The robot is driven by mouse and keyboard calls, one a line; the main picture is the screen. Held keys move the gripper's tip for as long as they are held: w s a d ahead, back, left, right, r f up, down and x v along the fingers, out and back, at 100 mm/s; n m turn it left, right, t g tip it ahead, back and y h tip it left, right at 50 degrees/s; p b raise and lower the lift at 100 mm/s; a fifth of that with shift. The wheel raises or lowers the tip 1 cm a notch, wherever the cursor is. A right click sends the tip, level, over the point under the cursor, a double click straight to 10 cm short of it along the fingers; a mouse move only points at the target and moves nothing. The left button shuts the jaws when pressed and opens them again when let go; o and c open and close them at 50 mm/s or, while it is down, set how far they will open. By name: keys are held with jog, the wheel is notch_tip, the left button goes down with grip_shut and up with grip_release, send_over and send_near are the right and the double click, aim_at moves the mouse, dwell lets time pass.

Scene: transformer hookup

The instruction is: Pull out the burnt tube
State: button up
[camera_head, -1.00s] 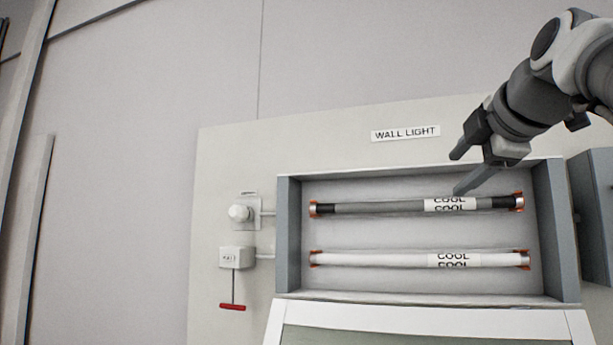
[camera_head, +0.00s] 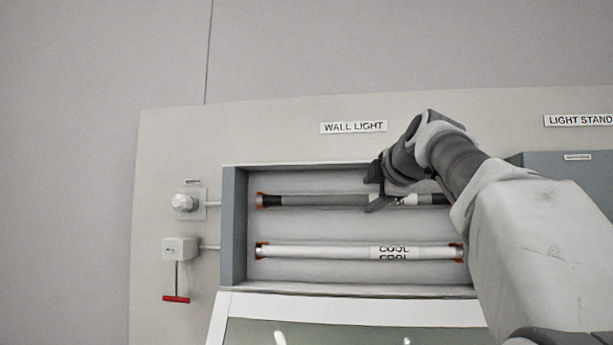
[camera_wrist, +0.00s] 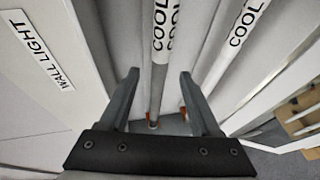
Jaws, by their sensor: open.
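The burnt tube (camera_head: 320,201) is the upper of two tubes in the wall light box, grey with dark ends. It lies level, its left end in an orange clip. My gripper (camera_head: 374,190) is at its right half, one finger above and one below, and hides part of it and its label. In the wrist view the burnt tube (camera_wrist: 157,82) runs between the two spread fingers of my gripper (camera_wrist: 160,74). The fingers stand apart, with room on both sides of the tube. The white tube (camera_head: 320,251) lies below, in its clips, and also shows in the wrist view (camera_wrist: 222,65).
The box's grey left wall (camera_head: 233,225) and a tilted cover (camera_head: 222,318) below bound the opening. A bulb (camera_head: 185,202) and a pull switch (camera_head: 180,248) with a red handle (camera_head: 176,299) are at left. My arm hides the box's right end.

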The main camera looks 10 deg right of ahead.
aim_at(364, 198)
jog(key=shift+p+x, duration=0.35)
jog(key=shift+x, duration=1.25)
grip_shut()
